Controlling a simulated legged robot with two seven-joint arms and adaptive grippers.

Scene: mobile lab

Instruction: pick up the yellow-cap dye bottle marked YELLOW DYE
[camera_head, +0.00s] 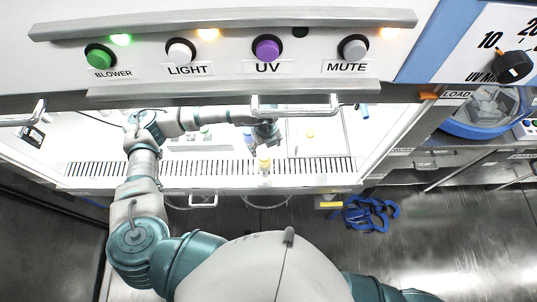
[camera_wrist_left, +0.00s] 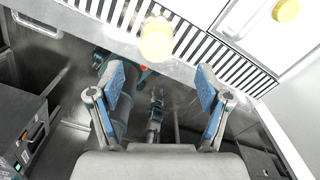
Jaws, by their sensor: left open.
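A bottle with a yellow cap (camera_head: 264,163) stands near the front grille of the lit cabinet in the head view. In the left wrist view a yellow cap (camera_wrist_left: 156,40) shows from above, beyond and between my fingertips. Its label cannot be read. My left gripper (camera_head: 268,140) is inside the cabinet, just behind the bottle in the head view. In the wrist view my left gripper (camera_wrist_left: 160,88) has its blue-padded fingers spread, with nothing between them. A second yellow cap (camera_head: 310,133) lies farther back; a yellow cap also shows at the wrist view's top right (camera_wrist_left: 286,10). My right gripper is out of view.
The slotted front grille (camera_head: 210,168) runs along the cabinet's front edge. A sash handle (camera_head: 294,106) crosses above my left gripper. Small bottles (camera_head: 205,132) stand farther back. A blue round device (camera_head: 482,110) stands outside at the right.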

